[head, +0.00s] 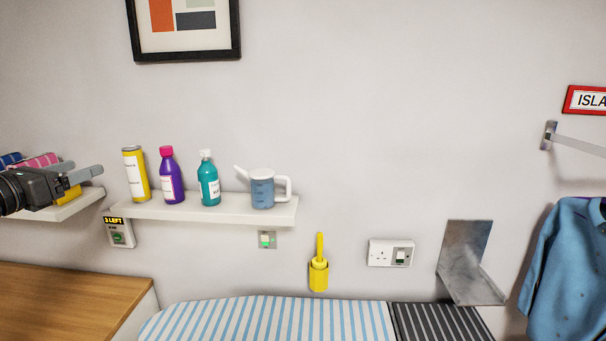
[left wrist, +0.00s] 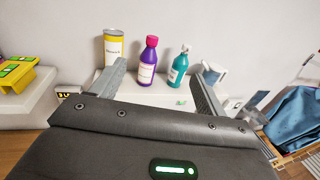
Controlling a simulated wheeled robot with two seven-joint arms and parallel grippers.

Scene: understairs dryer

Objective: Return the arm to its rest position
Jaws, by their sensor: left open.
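My left gripper (head: 78,175) comes in from the left edge of the head view, in front of the left end of the wall shelves. Its two fingers are apart with nothing between them. In the left wrist view the open fingers (left wrist: 155,88) point toward the shelf with the bottles and touch none of them. My right gripper is in neither view.
A white shelf (head: 220,210) holds a yellow can (head: 136,174), a purple bottle (head: 171,178), a teal bottle (head: 208,182) and a blue jug (head: 262,189). Below are a striped ironing board (head: 270,320) and a wooden top (head: 65,300). A blue shirt (head: 568,270) hangs right.

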